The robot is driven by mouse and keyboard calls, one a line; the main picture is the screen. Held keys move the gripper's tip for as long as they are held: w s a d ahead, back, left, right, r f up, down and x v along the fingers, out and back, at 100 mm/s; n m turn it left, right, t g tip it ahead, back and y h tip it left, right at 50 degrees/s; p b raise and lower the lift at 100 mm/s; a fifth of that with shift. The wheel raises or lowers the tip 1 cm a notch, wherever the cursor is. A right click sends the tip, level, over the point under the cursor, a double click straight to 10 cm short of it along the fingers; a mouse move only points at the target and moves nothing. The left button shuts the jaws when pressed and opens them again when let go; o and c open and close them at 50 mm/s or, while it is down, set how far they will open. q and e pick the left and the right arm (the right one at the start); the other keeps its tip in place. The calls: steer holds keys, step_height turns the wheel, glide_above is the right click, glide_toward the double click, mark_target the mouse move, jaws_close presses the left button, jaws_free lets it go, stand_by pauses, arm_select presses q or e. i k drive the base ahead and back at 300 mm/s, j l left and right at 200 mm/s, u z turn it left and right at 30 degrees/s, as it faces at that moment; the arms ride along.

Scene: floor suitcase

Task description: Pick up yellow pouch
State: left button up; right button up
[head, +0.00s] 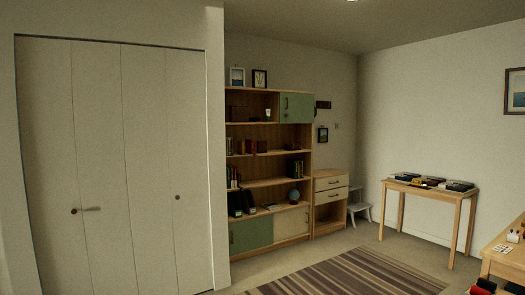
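I cannot make out a yellow pouch for certain. A small yellow patch (419,182) shows among dark and pale flat items on the narrow wooden table (464,194) at the right. It is too small to tell what it is. Neither of my grippers is in view.
A bookshelf (270,183) and a small drawer unit (330,190) stand at the back wall, with a step stool (359,207) beside them. Closed closet doors (110,170) fill the left. A striped rug (350,275) lies on the floor. A wooden desk (500,262) with small items is cut off at lower right.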

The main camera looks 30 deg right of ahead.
mark_target(241, 145)
steer(key=i+l+z, duration=0.1)
steer(key=i, duration=0.55)
steer(key=i+l+z, duration=0.1)
steer(key=i, duration=0.55)
steer(key=i+z, duration=0.2)
steer(key=i, duration=0.3)
steer(key=i+z, duration=0.2)
steer(key=i, duration=0.3)
steer(key=i+j+z, duration=0.2)
steer(key=i, duration=0.25)
steer(key=i+j+z, duration=0.2)
steer(key=i, duration=0.25)
steer(key=i+l+z, duration=0.15)
steer(key=i+z, duration=0.35)
steer(key=i, duration=0.15)
steer(key=i+z, duration=0.45)
steer(key=i, duration=0.2)
steer(key=i+u, duration=0.3)
steer(key=i, duration=0.15)
steer(key=i+l+u, duration=0.3)
steer(key=i, duration=0.15)
steer(key=i+l+u, duration=0.15)
steer(key=i+u, duration=0.15)
steer(key=i, duration=0.2)
